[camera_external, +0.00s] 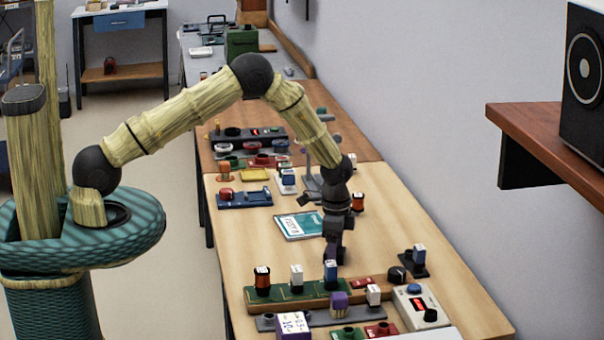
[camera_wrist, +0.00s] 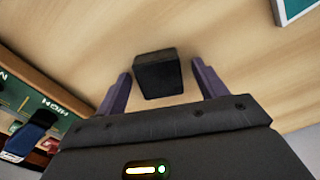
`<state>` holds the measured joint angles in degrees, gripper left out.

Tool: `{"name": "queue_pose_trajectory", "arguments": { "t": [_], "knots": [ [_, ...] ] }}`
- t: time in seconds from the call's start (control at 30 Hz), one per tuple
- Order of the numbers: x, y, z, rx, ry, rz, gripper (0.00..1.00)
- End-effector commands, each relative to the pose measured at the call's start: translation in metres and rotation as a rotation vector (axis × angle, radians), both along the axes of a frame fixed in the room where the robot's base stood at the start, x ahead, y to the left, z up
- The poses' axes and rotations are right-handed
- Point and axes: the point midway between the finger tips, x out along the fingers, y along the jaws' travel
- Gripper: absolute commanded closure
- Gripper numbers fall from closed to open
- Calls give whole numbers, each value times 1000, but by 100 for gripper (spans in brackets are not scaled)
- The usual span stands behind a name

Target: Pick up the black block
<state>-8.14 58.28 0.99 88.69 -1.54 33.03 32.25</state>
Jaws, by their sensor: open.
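The black block (camera_wrist: 158,75) lies on the light wooden table in the wrist view, just ahead of and between the two fingers. My gripper (camera_wrist: 160,86) is open, with one purple finger on each side of the block and a gap between each finger and it. In the external view my gripper (camera_external: 335,250) points down over the table, behind the green board. I cannot make out the block in the external view; the gripper may hide it.
A green board (camera_external: 300,290) with several upright parts stands close in front of the gripper. A teal-and-white booklet (camera_external: 299,225) lies to its left. A black knob (camera_external: 397,273) and a white control box (camera_external: 418,308) are to the right. Table around the block is bare.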

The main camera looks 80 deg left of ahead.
Motion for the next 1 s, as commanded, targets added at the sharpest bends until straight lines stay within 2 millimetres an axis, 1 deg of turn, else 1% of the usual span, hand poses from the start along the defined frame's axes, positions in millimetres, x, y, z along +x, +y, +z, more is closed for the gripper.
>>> {"name": "queue_pose_trajectory", "arguments": {
  "t": [0.17, 0.2, 0.37, 0.4, 0.43, 0.47, 0.77, 0.87, 0.97, 1.0],
  "knots": [
    [0, 0, 0, 0, 0, 0, 29],
    [0, 0, 0, 0, 0, 0, 31],
    [0, 0, 0, 0, 0, 0, 62],
    [0, 0, 0, 0, 0, 0, 70],
    [0, 0, 0, 0, 0, 0, 76],
    [0, 0, 0, 0, 0, 0, 80],
    [0, 0, 3, 1, -1, 0, 80],
    [1, 0, 12, 0, -3, 0, 80],
    [1, 0, 26, 1, -4, 0, 80],
    [1, 0, 34, 1, -5, 0, 80]
  ]
}}
